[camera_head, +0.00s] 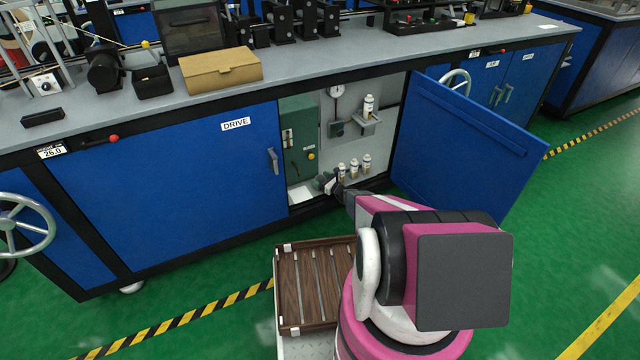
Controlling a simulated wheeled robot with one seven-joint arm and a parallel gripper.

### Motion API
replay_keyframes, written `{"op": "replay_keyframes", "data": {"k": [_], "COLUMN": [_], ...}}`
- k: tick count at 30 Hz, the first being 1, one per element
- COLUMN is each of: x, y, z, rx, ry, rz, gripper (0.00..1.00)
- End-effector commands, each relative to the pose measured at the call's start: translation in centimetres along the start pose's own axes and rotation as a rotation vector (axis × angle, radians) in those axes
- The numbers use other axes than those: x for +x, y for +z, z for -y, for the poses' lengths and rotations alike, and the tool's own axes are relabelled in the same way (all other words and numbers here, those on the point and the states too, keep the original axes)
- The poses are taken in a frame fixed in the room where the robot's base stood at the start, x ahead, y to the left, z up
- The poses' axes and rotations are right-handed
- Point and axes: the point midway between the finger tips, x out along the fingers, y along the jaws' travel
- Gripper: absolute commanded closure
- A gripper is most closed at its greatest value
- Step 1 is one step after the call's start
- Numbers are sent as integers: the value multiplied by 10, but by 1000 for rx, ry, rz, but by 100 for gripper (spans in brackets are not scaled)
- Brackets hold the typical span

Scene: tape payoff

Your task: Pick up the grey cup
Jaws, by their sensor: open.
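I cannot make out a grey cup in the head view. My gripper (328,184) is small and far off, at the end of my arm, in the open cabinet (300,197) under the bench. It is open, near the cabinet floor, just left of several small white bottles (353,168). My wrist partly covers the cabinet's front edge. I cannot tell whether anything stands between the fingers.
Another white bottle (368,106) stands on a small wall bracket (366,122). A green box (297,140) fills the cabinet's left side. The blue door (465,145) stands open at right. A brown slatted tray (316,285) lies in front, left of my arm.

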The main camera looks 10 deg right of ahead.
Motion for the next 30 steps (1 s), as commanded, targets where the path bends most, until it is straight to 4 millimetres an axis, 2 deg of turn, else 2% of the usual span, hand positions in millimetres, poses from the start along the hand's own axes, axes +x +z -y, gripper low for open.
{"op": "replay_keyframes", "data": {"k": [8, 12, 13, 23, 30], "x": [4, 3, 3, 3, 3], "y": [0, 0, 0, 1, 10], "z": [-1, -1, -1, -1, -2], "rx": [0, 0, 0, 0, -1], "ry": [-2, -2, -2, -2, -2], "rz": [0, 0, 0, 0, 0], "gripper": [14, 59, 67, 67, 67]}}
